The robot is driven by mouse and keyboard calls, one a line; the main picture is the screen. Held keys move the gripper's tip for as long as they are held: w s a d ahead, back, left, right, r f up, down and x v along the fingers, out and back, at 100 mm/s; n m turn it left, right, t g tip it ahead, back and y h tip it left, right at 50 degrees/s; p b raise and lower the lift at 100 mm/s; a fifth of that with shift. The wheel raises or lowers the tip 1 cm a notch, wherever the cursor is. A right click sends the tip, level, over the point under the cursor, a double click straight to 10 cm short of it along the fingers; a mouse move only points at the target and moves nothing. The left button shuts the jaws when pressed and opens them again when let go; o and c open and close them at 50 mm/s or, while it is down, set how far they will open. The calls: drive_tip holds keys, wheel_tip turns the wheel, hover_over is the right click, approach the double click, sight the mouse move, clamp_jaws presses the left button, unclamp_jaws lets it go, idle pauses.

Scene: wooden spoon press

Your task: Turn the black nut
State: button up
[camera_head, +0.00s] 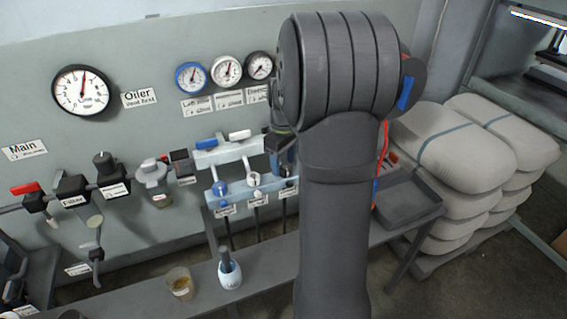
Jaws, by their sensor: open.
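I cannot single out the black nut for certain. A black, knob-like piece (103,160) stands upright on the pipe fitting at the left of the wall panel. A black block labelled Filter (72,186) sits on the same pipe, left of it. A dark block (181,162) also shows on the pipe line, further right. My arm rises through the right-centre of the picture and bends toward the panel. My gripper is hidden behind it, so its fingers and their distance from the fittings do not show.
A red-handled valve (28,188) is at the pipe's left. Gauges (82,91) hang above. White and blue valves (222,150) are mid-panel. A cup (180,283) and a blue-white holder (229,272) stand on the bench (150,297). A grey tray (408,197) and stacked sacks (460,150) are right.

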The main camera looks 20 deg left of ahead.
drive_tip(key=shift+f, duration=0.5)
drive_tip(key=c, duration=1)
drive_tip(key=shift+o, duration=0.2)
drive_tip(key=shift+m, duration=0.3)
drive_tip(key=m, duration=0.6)
drive_tip(key=shift+w+d, duration=0.1)
drive_tip(key=shift+w, duration=0.05)
drive_tip(key=m, duration=0.6)
drive_tip(key=shift+w+d, duration=0.1)
